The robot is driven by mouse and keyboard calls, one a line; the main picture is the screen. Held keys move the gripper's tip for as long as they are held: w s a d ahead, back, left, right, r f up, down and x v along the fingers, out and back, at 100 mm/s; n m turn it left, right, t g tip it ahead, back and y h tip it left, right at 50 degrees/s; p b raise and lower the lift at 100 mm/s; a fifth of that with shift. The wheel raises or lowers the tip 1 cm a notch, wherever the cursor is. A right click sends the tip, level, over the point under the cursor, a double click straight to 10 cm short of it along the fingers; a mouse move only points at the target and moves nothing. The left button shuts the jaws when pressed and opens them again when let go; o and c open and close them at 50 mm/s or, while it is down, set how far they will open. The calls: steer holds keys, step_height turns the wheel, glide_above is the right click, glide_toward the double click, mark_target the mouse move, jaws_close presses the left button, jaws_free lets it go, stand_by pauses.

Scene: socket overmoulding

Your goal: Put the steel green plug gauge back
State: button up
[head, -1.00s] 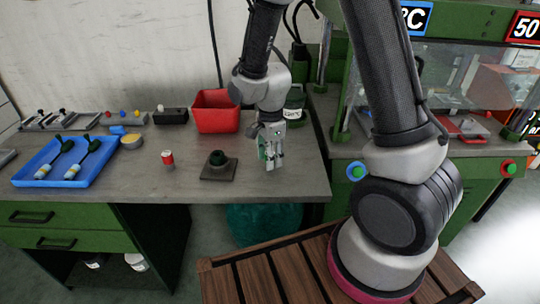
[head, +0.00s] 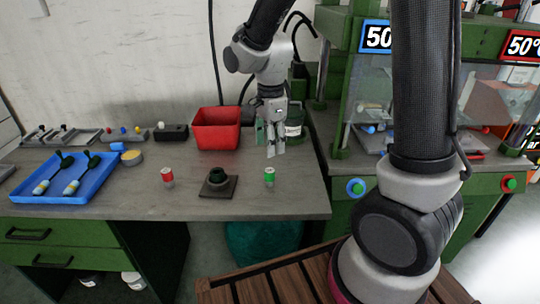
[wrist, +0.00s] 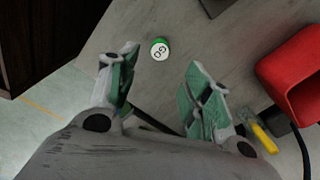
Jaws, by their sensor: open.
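A similar red-topped gauge (head: 167,177) stands to the left.
A red bin (head: 217,128) stands behind, left of my gripper. A blue tray (head: 93,189) with two brush-like tools lies at the left. A yellow round tin (head: 132,157) is beside it. A green press machine stands at the right.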

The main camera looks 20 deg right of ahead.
steer(key=s+d+r+n+t, duration=0.4)
steer(key=s+d+r+n, duration=1.1)
steer(key=s, duration=0.4)
steer(key=shift+r+n, duration=0.15)
steer(key=shift+n, duration=0.45)
